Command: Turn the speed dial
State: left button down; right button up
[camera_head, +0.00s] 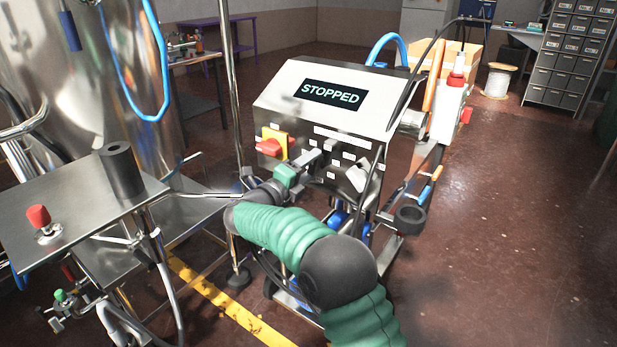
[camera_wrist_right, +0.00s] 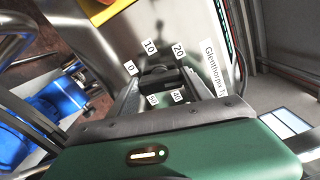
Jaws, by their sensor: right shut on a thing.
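The speed dial (camera_wrist_right: 158,78) is a dark knob ringed by white number labels such as 10, 20 and 40 in the right wrist view. My right gripper (camera_wrist_right: 166,88) is shut on it, with one finger on each side. In the head view my right gripper (camera_head: 318,158) reaches the front of the metal control box (camera_head: 285,95) and mostly hides the dial. The box's display (camera_head: 334,95) reads "STOPPED". My left gripper is not in view.
A red and yellow switch (camera_head: 272,143) sits just left of my right gripper. A steel table (camera_head: 75,205) at left holds a black cylinder (camera_head: 121,170) and a red button (camera_head: 39,217). A pole stands left of the box.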

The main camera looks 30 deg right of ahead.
jog(key=shift+f+m+b, duration=0.4)
jog(key=shift+m+b, duration=0.55)
jog(key=shift+m, duration=0.15)
jog(key=o, duration=1.3)
jog(key=shift+o, duration=0.3)
jog(key=shift+d+r, duration=0.1)
jog(key=shift+r, duration=0.05)
jog(key=shift+r, duration=0.1)
jog(key=p+v, duration=0.4)
jog(key=v, duration=1.3)
